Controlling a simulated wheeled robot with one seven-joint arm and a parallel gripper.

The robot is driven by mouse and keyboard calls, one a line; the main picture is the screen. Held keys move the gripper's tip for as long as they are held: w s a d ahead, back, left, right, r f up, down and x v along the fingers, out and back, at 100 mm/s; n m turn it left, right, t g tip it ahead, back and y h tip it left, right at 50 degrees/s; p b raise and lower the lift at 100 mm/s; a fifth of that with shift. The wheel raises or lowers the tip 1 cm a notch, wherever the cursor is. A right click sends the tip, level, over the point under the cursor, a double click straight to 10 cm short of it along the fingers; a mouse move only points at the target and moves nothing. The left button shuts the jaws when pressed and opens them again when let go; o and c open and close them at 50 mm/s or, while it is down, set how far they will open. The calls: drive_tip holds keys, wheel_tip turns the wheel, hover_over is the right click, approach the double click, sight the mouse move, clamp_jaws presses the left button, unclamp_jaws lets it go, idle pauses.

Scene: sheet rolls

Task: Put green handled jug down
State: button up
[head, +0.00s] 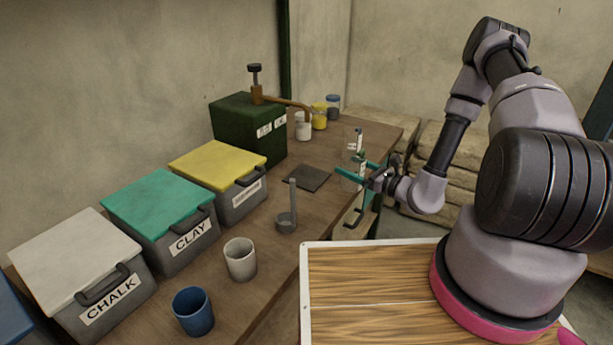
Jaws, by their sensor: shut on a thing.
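My gripper (356,169) is above the far right part of the workbench, with its teal fingers pointing left. It is shut on a small pale jug (352,181), which shows only in part between and below the fingers. A small green part (361,161) shows right at the fingers; I cannot tell if it is the jug's handle. The fingers hide much of the jug, and I cannot tell whether its base touches the bench.
Lidded bins (160,216) line the wall.

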drive_tip(key=shift+g, duration=0.3)
drive_tip(key=shift+s+f+x, duration=0.1)
drive_tip(key=shift+f+x, duration=0.4)
drive_tip(key=shift+x, duration=2.5)
drive_tip(key=shift+s+f+x, duration=0.1)
drive_tip(key=shift+f+x, duration=0.4)
drive_tip(key=shift+x, duration=2.5)
drive_tip(key=shift+s+f+x, duration=0.1)
drive_tip(key=shift+f+x, duration=0.4)
drive_tip(key=shift+x, duration=2.45)
drive_tip(key=shift+w+a+f, duration=0.1)
drive_tip(key=shift+a+f, duration=0.05)
drive_tip(key=shift+f, duration=0.05)
